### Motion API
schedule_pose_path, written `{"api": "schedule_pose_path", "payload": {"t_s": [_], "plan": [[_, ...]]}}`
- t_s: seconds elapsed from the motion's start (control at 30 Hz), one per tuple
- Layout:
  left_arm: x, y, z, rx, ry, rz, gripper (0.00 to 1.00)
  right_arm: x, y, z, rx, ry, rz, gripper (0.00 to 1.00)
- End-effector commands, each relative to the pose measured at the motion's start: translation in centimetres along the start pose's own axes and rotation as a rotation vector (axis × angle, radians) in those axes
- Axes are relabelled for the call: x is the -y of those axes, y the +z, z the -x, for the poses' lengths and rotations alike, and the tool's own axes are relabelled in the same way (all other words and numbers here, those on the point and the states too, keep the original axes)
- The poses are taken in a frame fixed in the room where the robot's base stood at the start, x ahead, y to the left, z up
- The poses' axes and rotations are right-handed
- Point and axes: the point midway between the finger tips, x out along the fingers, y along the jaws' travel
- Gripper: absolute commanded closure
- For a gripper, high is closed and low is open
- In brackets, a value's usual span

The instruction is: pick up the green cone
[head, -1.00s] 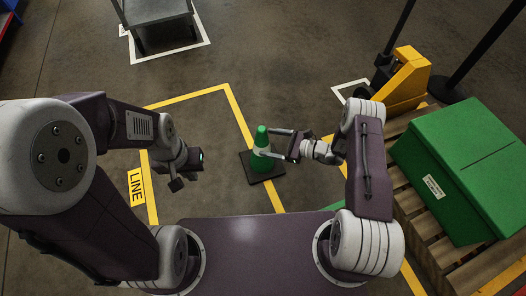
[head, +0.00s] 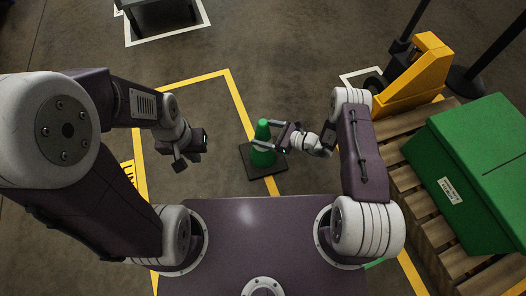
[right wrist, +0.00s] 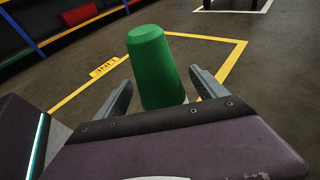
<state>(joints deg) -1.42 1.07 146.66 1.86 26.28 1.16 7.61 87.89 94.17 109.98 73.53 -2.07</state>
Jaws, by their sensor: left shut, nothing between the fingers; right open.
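The green cone (head: 263,145) stands upright on a dark square base (head: 277,170) on the floor, across a yellow line, in the head view. In the right wrist view the cone (right wrist: 155,68) rises between the fingers of my right gripper (right wrist: 160,92). My right gripper (head: 262,136) is open, with one finger on either side of the cone's upper part; I cannot tell whether they touch it. My left gripper (head: 183,164) is shut and empty, off to the left of the cone. The cone's lower part is hidden by my gripper in the right wrist view.
A green box (head: 470,160) sits on a wooden pallet (head: 415,205) at the right, by a yellow pallet jack (head: 418,75). Yellow lines mark the floor, which is clear between my left gripper and the cone.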

Motion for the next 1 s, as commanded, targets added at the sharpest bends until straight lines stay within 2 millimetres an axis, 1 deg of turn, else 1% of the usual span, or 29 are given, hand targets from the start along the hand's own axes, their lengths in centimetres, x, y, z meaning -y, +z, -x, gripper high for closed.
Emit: {"api": "schedule_pose_path", "payload": {"t_s": [0.03, 0.07, 0.1, 0.2, 0.4, 0.43, 0.47, 0.5, 0.57, 0.6, 0.67, 0.7, 0.73, 1.0], "plan": [[0.0, 0.2, -2.0, 0.001, 0.0, 0.0, 1.0, -0.2, -1.0, -1.4, 0.0, 0.004, 0.003, 0.19], [0.1, 0.3, -2.3, 0.001, 0.0, 0.0, 1.0, -0.2, -0.9, -1.8, 0.0, 0.005, 0.002, 0.19], [0.1, 0.3, -2.5, 0.001, 0.0, 0.0, 1.0, -0.1, -0.7, -2.4, 0.0, 0.004, 0.002, 0.19], [0.1, 0.3, -2.8, 0.001, 0.0, 0.0, 1.0, -0.1, -0.4, -3.3, 0.001, 0.001, 0.001, 0.19], [0.1, 0.3, -2.6, 0.001, 0.0, 0.0, 1.0, -0.1, -0.1, -3.3, 0.0, 0.0, -0.001, 0.19], [0.1, 0.3, -2.6, 0.001, 0.0, 0.0, 1.0, -0.1, -0.1, -3.3, 0.0, 0.0, -0.001, 0.21], [0.1, 0.3, -2.6, 0.001, 0.0, 0.0, 1.0, -0.1, -0.1, -3.3, 0.0, 0.0, -0.001, 0.3], [0.1, 0.3, -2.6, 0.001, 0.0, 0.0, 1.0, -0.1, -0.1, -3.3, 0.0, 0.0, -0.001, 0.41], [0.1, 0.3, -2.6, 0.001, 0.0, 0.0, 1.0, -0.1, -0.1, -3.3, 0.0, 0.0, -0.001, 0.58], [0.1, 0.3, -2.6, 0.001, 0.0, 0.0, 1.0, -0.1, -0.1, -3.3, 0.0, 0.0, -0.001, 0.69], [0.1, 0.3, -2.6, 0.001, 0.0, 0.0, 1.0, -0.1, -0.1, -3.3, 0.0, 0.0, -0.001, 0.85], [0.1, 0.3, -2.6, 0.001, 0.0, 0.0, 1.0, -0.1, -0.1, -3.3, 0.0, 0.0, -0.001, 0.97], [0.1, 0.3, -2.6, 0.001, 0.0, 0.0, 1.0, -0.1, -0.1, -3.3, 0.0, 0.0, -0.001, 1.0], [0.1, 0.3, -2.5, 0.001, 0.0, 0.0, 1.0, 0.0, 0.0, -3.2, 0.001, 0.0, 0.0, 1.0]]}}
